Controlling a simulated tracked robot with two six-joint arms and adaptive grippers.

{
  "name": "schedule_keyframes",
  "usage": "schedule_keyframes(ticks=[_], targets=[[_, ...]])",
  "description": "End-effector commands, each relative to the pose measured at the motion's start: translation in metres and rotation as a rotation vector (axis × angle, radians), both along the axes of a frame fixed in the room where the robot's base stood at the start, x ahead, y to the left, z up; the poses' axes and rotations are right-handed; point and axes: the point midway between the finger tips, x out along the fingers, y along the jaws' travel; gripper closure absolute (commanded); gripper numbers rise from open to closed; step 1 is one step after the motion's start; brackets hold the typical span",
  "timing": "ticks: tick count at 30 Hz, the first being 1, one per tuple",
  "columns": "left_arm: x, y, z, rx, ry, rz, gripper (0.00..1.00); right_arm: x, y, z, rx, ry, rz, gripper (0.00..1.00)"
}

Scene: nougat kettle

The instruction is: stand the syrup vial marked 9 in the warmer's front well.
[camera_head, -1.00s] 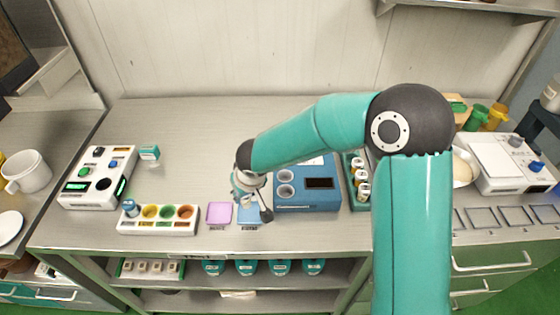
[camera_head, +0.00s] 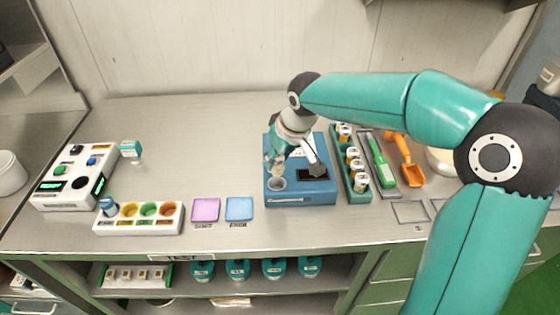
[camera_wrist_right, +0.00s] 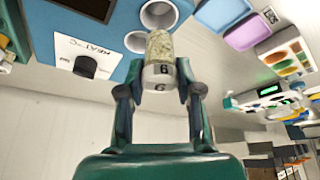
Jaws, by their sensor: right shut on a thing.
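The blue warmer (camera_head: 300,197) stands mid-bench. Its front well (camera_head: 277,184) looks empty in the head view; the back well is hidden there by my gripper. My right gripper (camera_head: 277,160) is over the warmer's left side, shut on a pale syrup vial (camera_wrist_right: 160,58). In the wrist view the fingers (camera_wrist_right: 160,88) clasp its white cap end, and its mark reads as a 6 or an upturned 9. The vial's far end overlaps the edge of the front well (camera_wrist_right: 158,12); the back well (camera_wrist_right: 137,41) is beside it. I cannot tell the height gap. My left gripper is out of view.
A green rack (camera_head: 357,193) with several vials stands right of the warmer. Beyond it are a green-handled tool (camera_head: 381,165) and an orange scoop (camera_head: 405,160). Purple (camera_head: 206,210) and blue (camera_head: 239,208) mats and a white cup tray (camera_head: 140,225) lie to the left.

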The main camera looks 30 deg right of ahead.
Motion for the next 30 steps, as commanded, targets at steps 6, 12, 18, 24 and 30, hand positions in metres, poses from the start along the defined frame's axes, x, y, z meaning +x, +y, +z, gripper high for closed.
schedule_keyframes(ticks=[6,12,18,24,30], targets=[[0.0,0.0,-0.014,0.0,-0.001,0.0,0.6,0.0,0.0,-0.018,0.0,0.001,0.001,1.0],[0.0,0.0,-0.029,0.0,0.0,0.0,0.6,0.0,0.0,-0.039,0.0,0.002,0.0,1.0],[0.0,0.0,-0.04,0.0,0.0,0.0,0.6,0.0,0.0,-0.052,-0.001,0.0,-0.001,1.0],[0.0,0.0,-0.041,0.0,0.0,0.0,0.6,0.0,0.0,-0.055,-0.001,0.0,-0.001,1.0],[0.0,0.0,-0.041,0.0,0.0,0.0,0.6,0.0,0.0,-0.055,-0.001,0.0,-0.001,1.0]])
